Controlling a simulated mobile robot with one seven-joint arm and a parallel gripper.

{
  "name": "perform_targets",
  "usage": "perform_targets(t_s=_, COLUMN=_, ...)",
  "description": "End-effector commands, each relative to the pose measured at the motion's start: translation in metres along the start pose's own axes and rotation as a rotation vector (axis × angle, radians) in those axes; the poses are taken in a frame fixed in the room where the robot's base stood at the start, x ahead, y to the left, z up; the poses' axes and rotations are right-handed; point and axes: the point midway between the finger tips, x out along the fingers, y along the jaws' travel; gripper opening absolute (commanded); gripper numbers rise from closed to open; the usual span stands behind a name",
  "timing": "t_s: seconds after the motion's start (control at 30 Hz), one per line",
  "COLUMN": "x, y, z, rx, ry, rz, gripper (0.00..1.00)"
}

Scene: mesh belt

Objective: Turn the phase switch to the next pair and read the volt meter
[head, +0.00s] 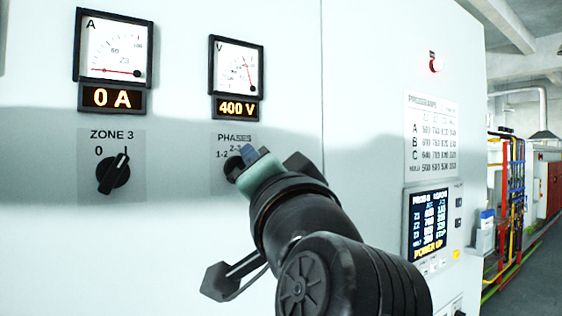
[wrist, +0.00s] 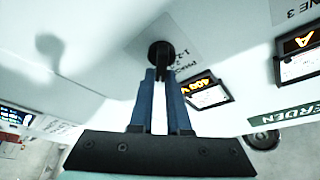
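The phase switch (head: 232,168) is a round black knob on the white cabinet face, under the label PHASES. In the head view my gripper (head: 254,165) covers most of it; the labels 1-2 and part of 2-3 show, and its pointer direction is hidden. In the wrist view the switch (wrist: 160,50) stands at the fingertips, its handle filling the narrow gap between the two blue fingers of my gripper (wrist: 162,76). My gripper looks shut on the handle. The volt meter (head: 237,68) is above the switch, and its display (head: 237,108) reads 400 V.
Left of the switch are the ZONE 3 knob (head: 113,174) and an ammeter (head: 115,48) reading 0 A. To the right are a red lamp (head: 436,64), a programs sheet (head: 432,135) and a screen (head: 428,228). Open floor lies beyond the cabinet's right edge.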

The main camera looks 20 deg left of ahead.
Motion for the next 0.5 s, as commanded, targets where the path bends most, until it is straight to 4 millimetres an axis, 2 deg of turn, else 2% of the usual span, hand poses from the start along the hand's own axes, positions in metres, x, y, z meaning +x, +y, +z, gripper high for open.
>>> perform_targets(t_s=0.03, x=0.0024, y=0.0040, z=0.0102, rx=0.004, ry=-0.029, rz=0.009, gripper=0.22)
perform_targets(t_s=0.17, x=0.0025, y=0.0035, z=0.0103, rx=0.003, ry=-0.029, rz=0.008, gripper=0.45)
perform_targets(t_s=0.5, x=-0.0006, y=0.0024, z=0.0054, rx=0.000, ry=-0.017, rz=0.005, gripper=0.45)
